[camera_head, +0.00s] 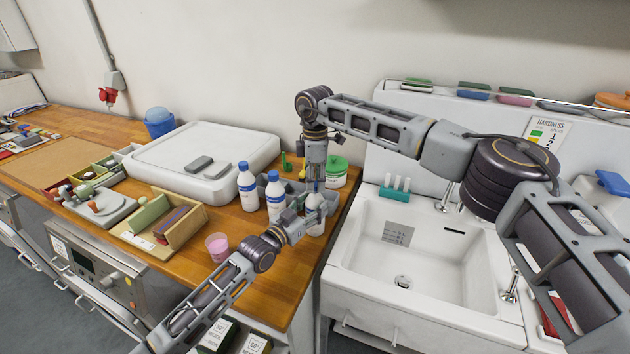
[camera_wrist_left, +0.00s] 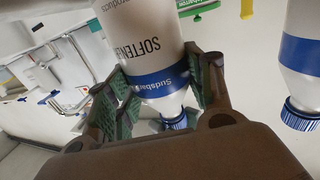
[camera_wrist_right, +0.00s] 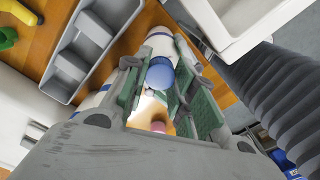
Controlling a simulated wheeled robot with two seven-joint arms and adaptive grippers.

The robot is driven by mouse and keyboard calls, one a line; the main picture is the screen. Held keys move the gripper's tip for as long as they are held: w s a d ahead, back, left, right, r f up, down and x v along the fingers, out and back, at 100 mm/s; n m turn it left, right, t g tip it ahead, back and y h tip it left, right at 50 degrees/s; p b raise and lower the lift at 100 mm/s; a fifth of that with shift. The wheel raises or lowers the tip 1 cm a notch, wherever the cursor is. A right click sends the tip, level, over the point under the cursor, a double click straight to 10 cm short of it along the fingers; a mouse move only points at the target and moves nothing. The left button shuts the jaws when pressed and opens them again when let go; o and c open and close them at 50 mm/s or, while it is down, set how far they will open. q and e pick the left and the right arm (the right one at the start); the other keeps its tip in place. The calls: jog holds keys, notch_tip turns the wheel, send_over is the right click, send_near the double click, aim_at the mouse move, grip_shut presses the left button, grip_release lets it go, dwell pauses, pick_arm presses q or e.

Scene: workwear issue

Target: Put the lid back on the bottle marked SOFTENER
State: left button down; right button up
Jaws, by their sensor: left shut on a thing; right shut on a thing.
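The SOFTENER bottle (camera_head: 316,224) is white with a blue band and stands at the right end of the wooden counter. Its name reads upside down in the left wrist view (camera_wrist_left: 150,45). My left gripper (camera_head: 312,208) is shut around the bottle. The blue ribbed lid (camera_wrist_left: 174,122) shows at the bottle's neck in the left wrist view. My right gripper (camera_head: 316,186) points down from above and is shut on the lid, which shows between its pads in the right wrist view (camera_wrist_right: 160,74). I cannot tell whether the lid is fully seated.
Two similar blue-capped bottles (camera_head: 247,187) (camera_head: 274,196) stand close to the left. A grey divided tray (camera_wrist_right: 92,40) lies behind. A pink cup (camera_head: 217,247) stands in front, a green-lidded jar (camera_head: 336,172) behind. The sink (camera_head: 405,250) is to the right.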

jog(key=o, duration=0.7)
jog(key=shift+c, duration=0.2)
jog(key=shift+r, duration=0.1)
jog(key=shift+r, duration=2.2)
jog(key=shift+c, duration=0.4)
